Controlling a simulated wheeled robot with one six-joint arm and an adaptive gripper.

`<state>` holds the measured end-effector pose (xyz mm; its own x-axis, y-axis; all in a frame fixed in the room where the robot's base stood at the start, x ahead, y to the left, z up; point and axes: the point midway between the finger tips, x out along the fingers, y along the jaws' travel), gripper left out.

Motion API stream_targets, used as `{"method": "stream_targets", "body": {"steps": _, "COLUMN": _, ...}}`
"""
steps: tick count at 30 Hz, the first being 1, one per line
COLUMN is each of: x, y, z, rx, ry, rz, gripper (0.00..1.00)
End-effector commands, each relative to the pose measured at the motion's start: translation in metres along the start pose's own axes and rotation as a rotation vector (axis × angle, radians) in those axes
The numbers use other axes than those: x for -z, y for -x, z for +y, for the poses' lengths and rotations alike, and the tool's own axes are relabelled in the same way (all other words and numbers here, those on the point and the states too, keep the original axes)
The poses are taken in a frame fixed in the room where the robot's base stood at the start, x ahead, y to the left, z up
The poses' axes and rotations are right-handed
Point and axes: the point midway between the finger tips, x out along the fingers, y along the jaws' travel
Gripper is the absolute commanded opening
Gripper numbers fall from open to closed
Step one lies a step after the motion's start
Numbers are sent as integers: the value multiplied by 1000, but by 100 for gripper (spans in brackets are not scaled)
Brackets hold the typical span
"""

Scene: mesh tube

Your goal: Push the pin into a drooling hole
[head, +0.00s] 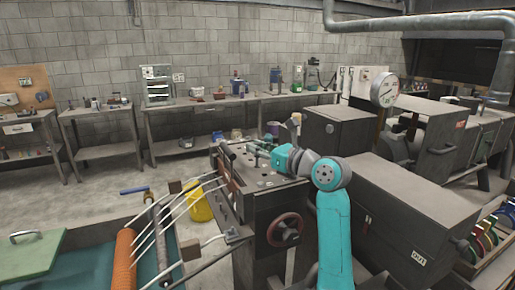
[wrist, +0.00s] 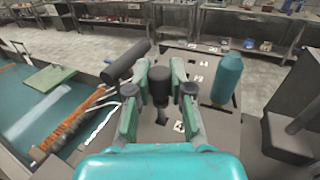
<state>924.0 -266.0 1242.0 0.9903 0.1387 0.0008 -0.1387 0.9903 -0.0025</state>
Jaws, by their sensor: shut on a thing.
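My gripper (wrist: 158,98) is shut on the pin (wrist: 159,80), a dark piece with a thick rounded head that stands between the two green fingers in the wrist view. The pin's lower end is partly hidden, so I cannot tell whether it touches a hole. Below it lies a dark plate (wrist: 170,143) with small white labels and dark holes. In the head view my gripper (head: 264,152) is over the plate's top (head: 262,181), and the pin is too small to make out. I cannot tell which hole is drooling.
A teal cylinder (wrist: 228,80) stands right of the gripper, and a dark bar (wrist: 127,62) lies to the left. A red handwheel (head: 285,229) is on the machine's front. Pale strands run left to an orange roll (head: 124,262). A yellow bucket (head: 199,205) stands behind them.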

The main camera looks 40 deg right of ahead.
Motion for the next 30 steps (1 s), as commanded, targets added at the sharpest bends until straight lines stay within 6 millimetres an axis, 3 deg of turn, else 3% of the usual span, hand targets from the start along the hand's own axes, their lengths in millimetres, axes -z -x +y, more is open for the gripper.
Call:
{"method": "stream_targets", "body": {"steps": 8, "x": 0, "y": 0, "z": 0, "rx": 0, "ry": -1, "rz": 2, "gripper": 0}}
{"method": "stream_targets", "body": {"steps": 9, "x": 0, "y": 0, "z": 0, "rx": 0, "ry": -1, "rz": 2, "gripper": 23}}
{"method": "stream_targets", "body": {"steps": 12, "x": 0, "y": 0, "z": 0, "rx": 0, "ry": -1, "rz": 2, "gripper": 48}}
{"method": "stream_targets", "body": {"steps": 13, "x": 0, "y": 0, "z": 0, "rx": 0, "ry": -1, "rz": 2, "gripper": 50}}
{"method": "stream_targets", "body": {"steps": 23, "x": -3, "y": 0, "z": 0, "rx": 0, "ry": 0, "rz": 1, "gripper": 50}}
{"method": "stream_targets", "body": {"steps": 30, "x": -35, "y": 0, "z": 0, "rx": 1, "ry": 2, "rz": -1, "gripper": 50}}
